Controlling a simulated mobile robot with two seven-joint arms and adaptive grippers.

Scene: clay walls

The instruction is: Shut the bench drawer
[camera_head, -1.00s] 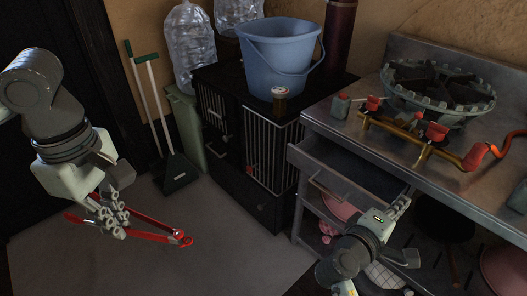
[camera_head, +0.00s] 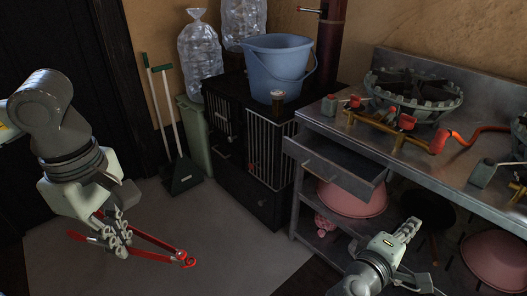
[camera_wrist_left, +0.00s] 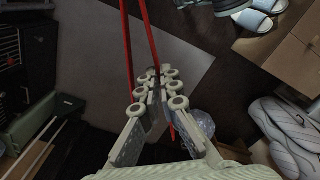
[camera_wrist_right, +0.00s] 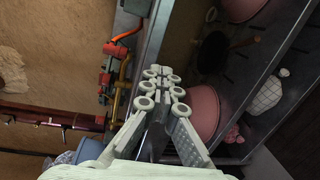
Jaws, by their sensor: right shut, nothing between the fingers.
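The bench drawer (camera_head: 335,172) is pulled out from under the grey metal bench top (camera_head: 420,150), with its shallow inside showing from above in the head view. Its front faces left and toward me. My right gripper (camera_head: 410,228) is shut and empty, to the right of and lower than the drawer front in the head view, not touching it. It also shows shut in the right wrist view (camera_wrist_right: 160,73). My left gripper (camera_head: 119,228) is shut on a red long-handled tool (camera_head: 160,243), well left of the bench. Red handles show between its fingers in the left wrist view (camera_wrist_left: 148,35).
Pink basins (camera_head: 345,198) sit under the bench. A burner (camera_head: 415,92) and brass pipe lie on top. Floor between is clear.

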